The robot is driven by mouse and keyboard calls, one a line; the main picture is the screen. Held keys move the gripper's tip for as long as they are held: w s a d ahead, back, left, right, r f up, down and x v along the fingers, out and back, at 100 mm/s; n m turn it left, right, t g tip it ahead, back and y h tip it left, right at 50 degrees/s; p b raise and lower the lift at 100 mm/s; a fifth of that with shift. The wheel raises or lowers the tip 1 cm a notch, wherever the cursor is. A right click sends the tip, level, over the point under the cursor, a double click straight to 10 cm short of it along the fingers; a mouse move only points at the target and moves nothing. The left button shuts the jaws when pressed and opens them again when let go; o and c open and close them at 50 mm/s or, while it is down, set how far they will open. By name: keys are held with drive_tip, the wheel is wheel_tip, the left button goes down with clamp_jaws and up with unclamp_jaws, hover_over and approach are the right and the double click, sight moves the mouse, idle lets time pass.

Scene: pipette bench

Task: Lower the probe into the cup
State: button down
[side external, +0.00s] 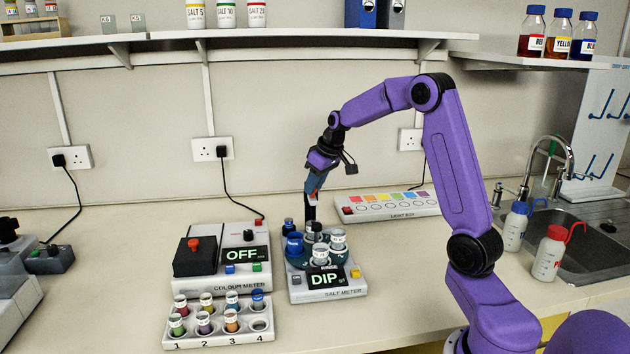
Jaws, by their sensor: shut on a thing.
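My gripper (311,212) points straight down over the salt meter (327,289), its narrow dark fingers shut on the probe (316,228). The probe is small, dark and mostly hidden by the fingers, at the rear of the meter's round dark holder. Several white-labelled cups stand in this holder, one at right (337,240) and one at the front (320,254). A blue cup (294,242) stands at left. The probe is at or just above a cup's mouth; I cannot tell whether its tip is inside. The meter's display reads DIP, with RINSE lettering above it.
The colour meter (222,284), reading OFF, stands close at left. A rack of coloured vials (218,325) lies in front of it. The light box (386,206) is behind at right. Wash bottles (549,254) and a sink are far right. Bench between is clear.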

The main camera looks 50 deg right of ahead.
sight(315, 198)
drive_tip(key=shift+s+f, duration=0.1)
drive_tip(key=shift+f, duration=2.3)
drive_tip(key=c, duration=0.9)
unclamp_jaws()
drive_tip(key=shift+o, duration=0.2)
drive_tip(key=shift+r, duration=0.15)
